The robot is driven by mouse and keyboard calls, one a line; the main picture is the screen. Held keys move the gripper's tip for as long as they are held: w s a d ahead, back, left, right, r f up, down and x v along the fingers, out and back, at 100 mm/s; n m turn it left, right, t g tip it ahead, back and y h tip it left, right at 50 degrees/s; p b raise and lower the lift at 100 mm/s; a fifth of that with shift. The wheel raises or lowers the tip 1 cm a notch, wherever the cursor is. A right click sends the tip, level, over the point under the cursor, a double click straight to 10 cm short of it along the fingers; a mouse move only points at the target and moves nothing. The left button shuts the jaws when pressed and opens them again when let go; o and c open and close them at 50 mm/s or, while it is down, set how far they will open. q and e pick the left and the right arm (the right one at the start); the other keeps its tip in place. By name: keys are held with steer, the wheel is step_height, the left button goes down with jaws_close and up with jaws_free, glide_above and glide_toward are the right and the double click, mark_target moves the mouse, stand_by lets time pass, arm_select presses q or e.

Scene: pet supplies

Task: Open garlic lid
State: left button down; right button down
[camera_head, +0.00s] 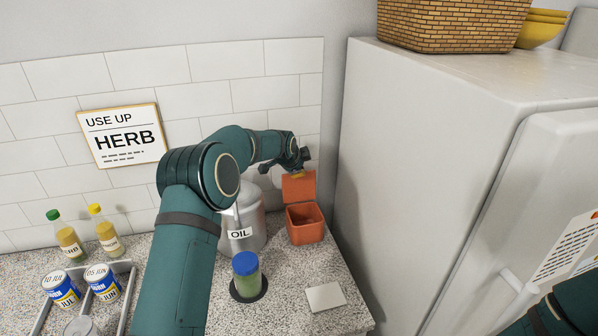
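An orange-red square container (306,226), apparently the garlic box, stands on the counter beside the tall white appliance. Its hinged lid (299,187) is tilted up at the back, and the dark inside of the box shows. My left gripper (298,168) is just above the lid's upper edge, where a small yellow-orange piece shows. I cannot tell whether the gripper touches the lid, nor whether its fingers are open or shut. My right gripper is out of view; only part of my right arm shows at the bottom right.
A grey OIL canister (246,224) stands left of the box, partly behind my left arm. A blue-capped green jar (246,278) and a pale flat tile (325,297) are in front. The white appliance (420,150) walls off the right. Bottles (67,240) and cans (61,288) stand left.

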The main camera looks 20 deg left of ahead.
arm_select(q)
steer(key=shift+w+a+f, duration=0.1)
steer(key=shift+w+f, duration=0.05)
stand_by(0.4)
steer(key=c, duration=1.1)
jaws_free()
steer(key=shift+w, duration=0.1)
steer(key=v, duration=1.2)
